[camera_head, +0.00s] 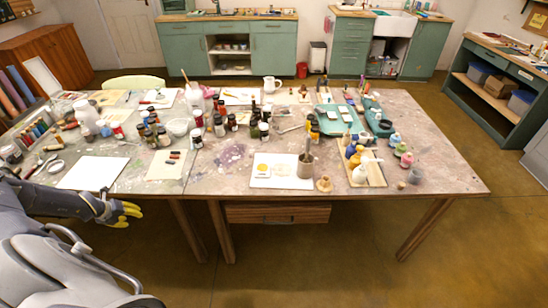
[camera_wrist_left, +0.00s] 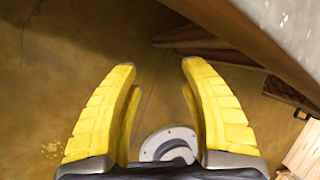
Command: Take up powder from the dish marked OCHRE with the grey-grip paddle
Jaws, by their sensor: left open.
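A yellow patch of powder (camera_head: 262,167) lies on a white board or tray (camera_head: 290,184) near the table's front edge. No dish marking is readable. A grey pot (camera_head: 306,167) stands on the board's right side with an upright handle (camera_head: 308,146) rising from it; I cannot tell whether this is the grey-grip paddle. My left gripper (camera_head: 122,212) is in front of the table's front edge, left of the board and well apart from it. In the left wrist view its yellow fingers (camera_wrist_left: 157,70) are spread with nothing between them. My right gripper is not in view.
A wooden rack of paint bottles (camera_head: 376,179) stands right of the board, with a small wooden piece (camera_head: 323,184) between. Dark jars (camera_head: 219,126) crowd behind. A white sheet (camera_head: 92,173) lies at the left. The front right of the table is fairly clear.

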